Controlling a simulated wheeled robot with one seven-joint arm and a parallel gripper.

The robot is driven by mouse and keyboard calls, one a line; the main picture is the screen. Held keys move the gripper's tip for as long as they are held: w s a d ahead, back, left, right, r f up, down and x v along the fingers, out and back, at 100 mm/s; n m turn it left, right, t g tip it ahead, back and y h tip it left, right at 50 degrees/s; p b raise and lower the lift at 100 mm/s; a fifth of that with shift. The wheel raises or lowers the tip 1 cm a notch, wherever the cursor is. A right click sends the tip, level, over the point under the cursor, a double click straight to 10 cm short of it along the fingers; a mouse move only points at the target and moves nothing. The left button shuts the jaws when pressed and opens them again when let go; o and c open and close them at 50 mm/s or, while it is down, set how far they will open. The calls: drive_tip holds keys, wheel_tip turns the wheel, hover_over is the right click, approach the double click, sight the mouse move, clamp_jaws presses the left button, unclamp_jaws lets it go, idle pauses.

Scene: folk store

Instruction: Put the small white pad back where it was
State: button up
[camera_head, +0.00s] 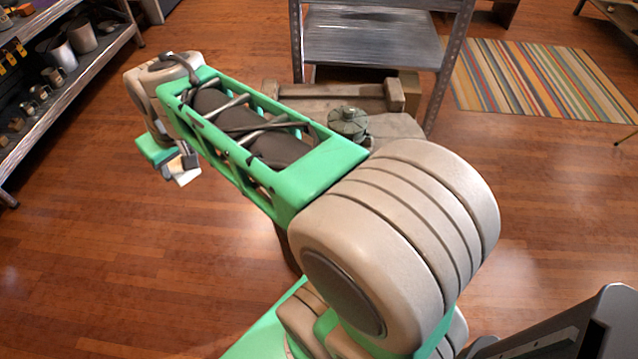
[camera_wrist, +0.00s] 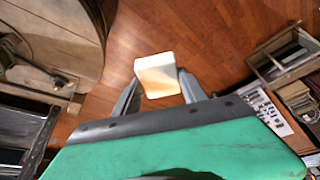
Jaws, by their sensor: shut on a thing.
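The small white pad (camera_wrist: 157,75) is held between the two fingers of my gripper (camera_wrist: 155,90) in the wrist view, with wooden floor behind it. In the head view my gripper (camera_head: 181,165) is at the left, at the end of my outstretched arm, and the pad (camera_head: 187,177) shows as a small pale piece at its tip. The pad is clear of any surface, above the open floor. My arm hides part of the middle of the head view.
A metal shelf (camera_head: 372,45) stands at the back centre, with a wooden bench-like piece (camera_head: 325,103) in front of it. A shelf with pots (camera_head: 70,75) runs along the left. A striped rug (camera_head: 540,80) lies at the right. The floor (camera_head: 130,270) at the lower left is clear.

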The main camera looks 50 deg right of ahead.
drive_tip(key=s+d+f+n+y+b, duration=0.1)
drive_tip(key=s+d+f+n, duration=0.15)
drive_tip(key=s+d, duration=0.45)
drive_tip(key=s+d+f+n+g+y+b, duration=0.1)
drive_tip(key=s+d+f+n, duration=0.1)
drive_tip(key=s+d+f, duration=0.3)
drive_tip(key=s+d+f+n+y+b, duration=0.1)
drive_tip(key=s+d+f+n, duration=0.2)
drive_tip(key=s+d, duration=0.5)
drive_tip(key=w+d+f, duration=0.2)
drive_tip(key=w+f, duration=0.1)
drive_tip(key=w, duration=0.1)
drive_tip(key=w+d+f, duration=0.2)
drive_tip(key=w+f, duration=0.1)
drive_tip(key=w+d+f, duration=0.2)
drive_tip(key=w+f, duration=0.1)
drive_tip(key=w, duration=0.1)
drive_tip(key=shift+w+d+f, duration=0.25)
drive_tip(key=shift+w+d, duration=0.1)
drive_tip(key=shift+d, duration=0.05)
wheel_tip(320, 180, down, 3)
drive_tip(key=shift+r, duration=0.15)
